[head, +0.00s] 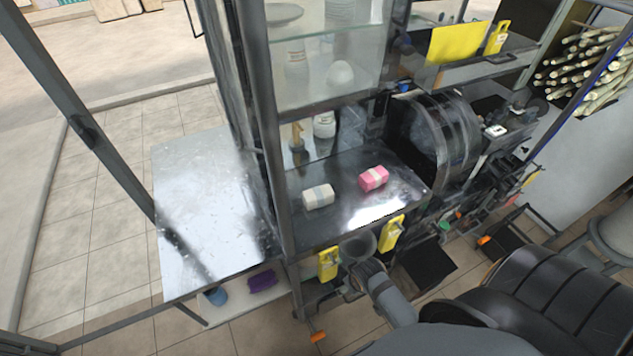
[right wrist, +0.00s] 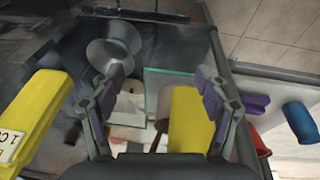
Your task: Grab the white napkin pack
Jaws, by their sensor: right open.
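The white napkin pack (head: 317,197) is a small white block with a greyish band. It lies on the dark metal counter (head: 345,215) of the stall, left of a pink pack (head: 373,178). My right gripper (right wrist: 162,80) is open in the right wrist view, its two fingers spread with nothing clearly between them. I cannot make out the white pack for certain in that view. In the head view I cannot make out the right gripper's fingers. My left gripper is not in view.
Yellow items (head: 328,265) (head: 392,232) hang at the counter's front edge, beside a grey bowl-like part (head: 358,241). A glass case (head: 325,70) stands above the counter. The press (head: 440,135) is to the right. A bare metal side table (head: 205,205) is left.

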